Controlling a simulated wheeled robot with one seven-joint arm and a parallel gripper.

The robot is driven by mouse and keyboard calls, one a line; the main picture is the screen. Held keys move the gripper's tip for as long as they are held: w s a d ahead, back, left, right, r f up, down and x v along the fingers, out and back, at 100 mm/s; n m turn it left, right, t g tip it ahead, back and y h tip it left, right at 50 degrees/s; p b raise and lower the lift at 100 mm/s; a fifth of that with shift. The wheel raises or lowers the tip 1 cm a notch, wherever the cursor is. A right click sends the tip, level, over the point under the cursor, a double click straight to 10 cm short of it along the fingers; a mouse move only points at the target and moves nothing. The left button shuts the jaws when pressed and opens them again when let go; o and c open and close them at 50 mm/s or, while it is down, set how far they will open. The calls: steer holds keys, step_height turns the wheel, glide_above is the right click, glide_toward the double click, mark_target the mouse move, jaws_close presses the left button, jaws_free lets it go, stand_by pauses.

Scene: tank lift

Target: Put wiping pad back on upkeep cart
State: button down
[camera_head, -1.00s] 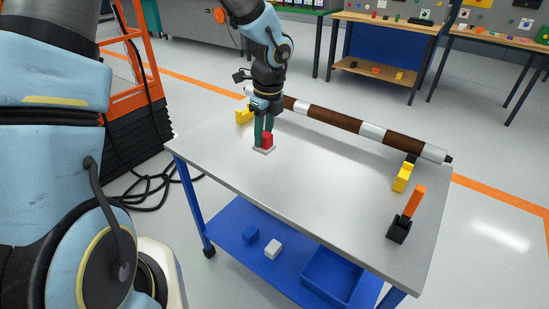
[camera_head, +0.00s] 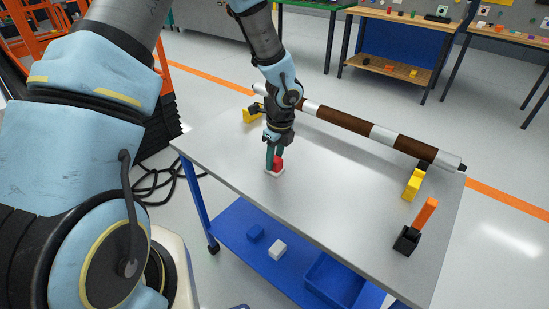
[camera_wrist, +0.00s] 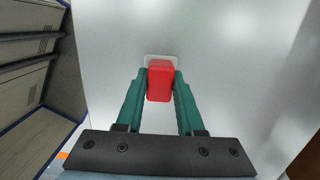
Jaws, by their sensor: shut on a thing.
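The wiping pad has a red block handle (camera_wrist: 159,80) on a thin whitish base (camera_wrist: 148,58). In the head view the pad (camera_head: 278,164) is at the left part of the grey top of the upkeep cart (camera_head: 330,205). My gripper (camera_head: 273,158) points down over it. In the wrist view the green fingers of my gripper (camera_wrist: 160,84) stand on both sides of the red handle and are shut on it. The pad's base appears at the cart top's surface; I cannot tell whether it touches.
A long brown and white roller (camera_head: 345,121) lies along the far edge on yellow supports (camera_head: 413,184). An orange-handled tool in a black holder (camera_head: 407,240) stands at the right. The middle of the cart top is clear. A blue lower shelf (camera_head: 233,222) holds small blocks and a bin.

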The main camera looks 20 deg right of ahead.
mark_target(279, 160)
steer(key=c, duration=0.5)
jaws_free()
steer(key=r, duration=0.4)
steer(key=s+r, duration=0.1)
steer(key=r, duration=0.7)
steer(key=shift+s+d, duration=0.15)
steer(key=shift+d, duration=0.2)
steer(key=s+a+r+n, duration=0.1)
steer(key=a+r+n, duration=0.1)
steer(key=a+n, duration=0.7)
steer(key=s+a+r+n, duration=0.1)
steer(key=a+n, duration=0.9)
steer(key=a, duration=0.1)
steer(key=a+r+n, duration=0.2)
steer(key=a+n, duration=0.8)
steer(key=a, duration=0.1)
steer(key=shift+s+r+h, duration=0.35)
steer(key=shift+s+h, duration=0.05)
